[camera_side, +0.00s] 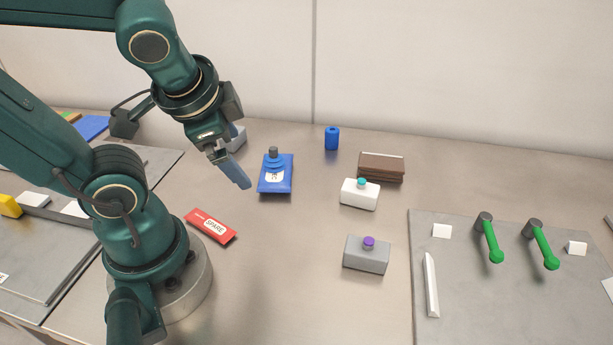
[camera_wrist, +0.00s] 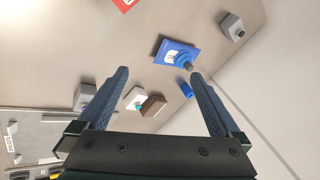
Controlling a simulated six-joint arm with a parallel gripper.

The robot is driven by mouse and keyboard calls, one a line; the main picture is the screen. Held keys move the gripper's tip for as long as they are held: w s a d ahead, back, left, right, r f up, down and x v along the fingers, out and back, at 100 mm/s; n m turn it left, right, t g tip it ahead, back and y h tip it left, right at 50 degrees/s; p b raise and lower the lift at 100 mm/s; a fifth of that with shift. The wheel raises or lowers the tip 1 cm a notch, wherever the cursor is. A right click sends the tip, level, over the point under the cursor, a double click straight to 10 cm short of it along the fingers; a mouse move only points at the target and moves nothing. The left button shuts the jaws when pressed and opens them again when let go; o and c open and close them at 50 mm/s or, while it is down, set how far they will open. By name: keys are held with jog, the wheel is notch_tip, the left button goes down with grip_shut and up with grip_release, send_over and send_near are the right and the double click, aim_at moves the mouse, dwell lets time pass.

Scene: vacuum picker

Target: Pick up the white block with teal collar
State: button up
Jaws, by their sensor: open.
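The white block with a teal collar (camera_side: 359,195) stands on the table right of centre in the side view, just in front of a brown block. In the wrist view the white block (camera_wrist: 135,97) shows small, between my two fingers and well beyond them. My gripper (camera_side: 240,182) is raised above the table at the left, clear of the white block and to its left. Its fingers also show in the wrist view (camera_wrist: 160,76), spread apart with nothing between their tips.
Near the white block are a brown block (camera_side: 381,167), a grey block with a purple knob (camera_side: 366,257), a blue cylinder (camera_side: 332,138) and a blue packet (camera_side: 275,180). A red SPARE tag (camera_side: 211,226) lies left. A grey board (camera_side: 460,270) with green levers (camera_side: 491,243) is right.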

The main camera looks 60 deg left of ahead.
jog(key=w+a+m+y, duration=0.3)
jog(key=a+m+y, duration=0.1)
jog(key=a+m, duration=0.15)
jog(key=m+t, duration=0.6)
jog(key=m, duration=1)
send_over(360, 187)
jog(key=s+a, duration=0.3)
jog(key=s, duration=0.2)
notch_tip(360, 187, down, 5)
jog(key=d+f+m, duration=0.1)
jog(key=d+f+m+t, duration=0.1)
jog(key=d+f+m+h, duration=0.1)
jog(key=m, duration=0.1)
jog(key=shift+w+d+t, duration=0.3)
jog(key=shift+w+d, duration=0.05)
jog(key=d+f+m, duration=0.1)
jog(key=s+d+f, duration=0.1)
jog(key=shift+f+m+h, duration=0.3)
jog(key=shift+f+m, duration=0.05)
jog(key=shift+f, duration=0.05)
jog(key=shift+x, duration=2.5)
jog(key=shift+r, duration=0.1)
